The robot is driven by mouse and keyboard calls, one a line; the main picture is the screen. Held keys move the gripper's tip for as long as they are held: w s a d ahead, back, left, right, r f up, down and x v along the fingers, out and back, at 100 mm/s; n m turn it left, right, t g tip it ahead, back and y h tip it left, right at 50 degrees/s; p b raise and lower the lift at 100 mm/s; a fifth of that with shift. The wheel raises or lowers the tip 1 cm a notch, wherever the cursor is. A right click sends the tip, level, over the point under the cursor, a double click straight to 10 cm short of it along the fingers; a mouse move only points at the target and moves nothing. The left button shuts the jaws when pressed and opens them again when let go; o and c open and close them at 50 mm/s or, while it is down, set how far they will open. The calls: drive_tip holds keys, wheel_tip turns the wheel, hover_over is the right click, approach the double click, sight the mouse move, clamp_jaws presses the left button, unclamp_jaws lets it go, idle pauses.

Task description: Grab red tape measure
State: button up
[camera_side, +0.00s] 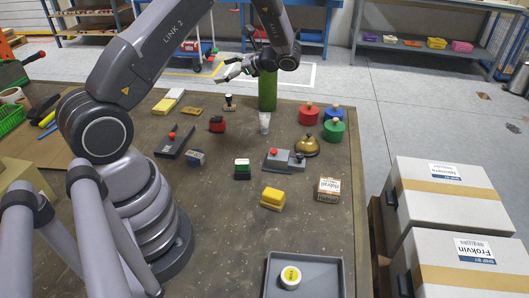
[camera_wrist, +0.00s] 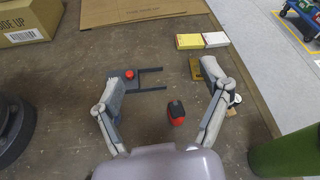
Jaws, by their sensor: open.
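The red tape measure (camera_side: 217,124) sits on the brown table in the side view, between a dark grey fork-shaped device and a stamp. In the wrist view the red and black tape measure (camera_wrist: 176,113) lies between my spread fingers, nearer the right one. My gripper (camera_side: 228,72) is above the far part of the table in the side view, apart from the tape measure. My gripper (camera_wrist: 164,88) is open and empty in the wrist view.
A dark device with a red knob (camera_wrist: 129,76) lies by my left finger. A stamp (camera_side: 229,102) stands right of the tape measure. A tall green cylinder (camera_side: 267,92) stands close behind a clear cup (camera_side: 264,122). Yellow and white boxes (camera_wrist: 202,41) lie farther off.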

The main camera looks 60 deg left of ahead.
sight(216, 118)
drive_tip(key=a+f+m+y, duration=0.1)
drive_tip(key=f, duration=0.3)
drive_tip(key=a+f+m+y, duration=0.2)
drive_tip(key=f, duration=0.2)
drive_tip(key=a+f+m+y, duration=0.1)
drive_tip(key=f, duration=0.3)
drive_tip(key=shift+w+a+f+m+g, duration=0.25)
drive_tip(key=shift+a+f+m+g, duration=0.05)
drive_tip(key=shift+a+f, duration=0.1)
wheel_tip(216, 118, down, 7)
drive_tip(key=shift+r, duration=0.15)
drive_tip(key=shift+x, duration=1.1)
drive_tip(key=shift+s+a, duration=0.2)
drive_tip(key=shift+a, duration=0.15)
clamp_jaws()
